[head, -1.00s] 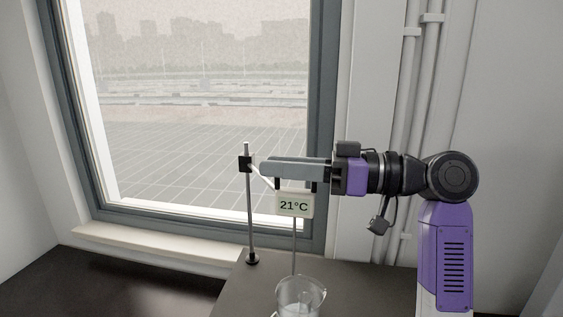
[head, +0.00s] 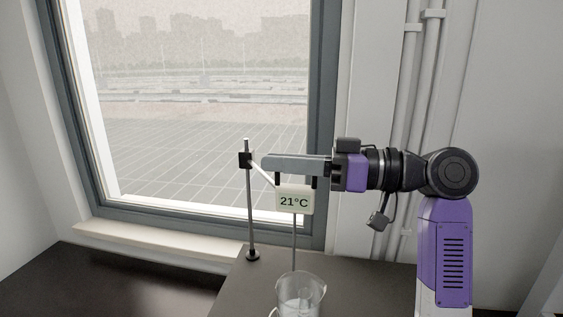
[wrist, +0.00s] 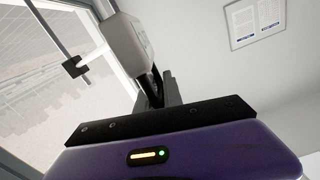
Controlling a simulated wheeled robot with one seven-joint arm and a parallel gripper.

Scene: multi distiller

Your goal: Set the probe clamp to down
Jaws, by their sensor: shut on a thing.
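The probe clamp has a black block (head: 245,160) on an upright metal rod and a pale arm slanting down right to a white display box (head: 294,199) reading 21°C. A thin probe (head: 294,240) hangs from the box above a glass beaker (head: 300,293). My gripper (head: 268,163) reaches in from the right, just above the box, its fingers shut on the probe clamp. The exact contact is hidden. The wrist view shows the white box (wrist: 125,42) close beyond the fingers (wrist: 158,92) and the black block (wrist: 75,67) to its left.
The rod's round base (head: 252,255) and the beaker stand on a dark counter (head: 225,298). A large window (head: 200,150) with a pale sill is behind. Pipes (head: 415,100) run up the wall at the right. A framed notice (wrist: 256,20) hangs on the wall.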

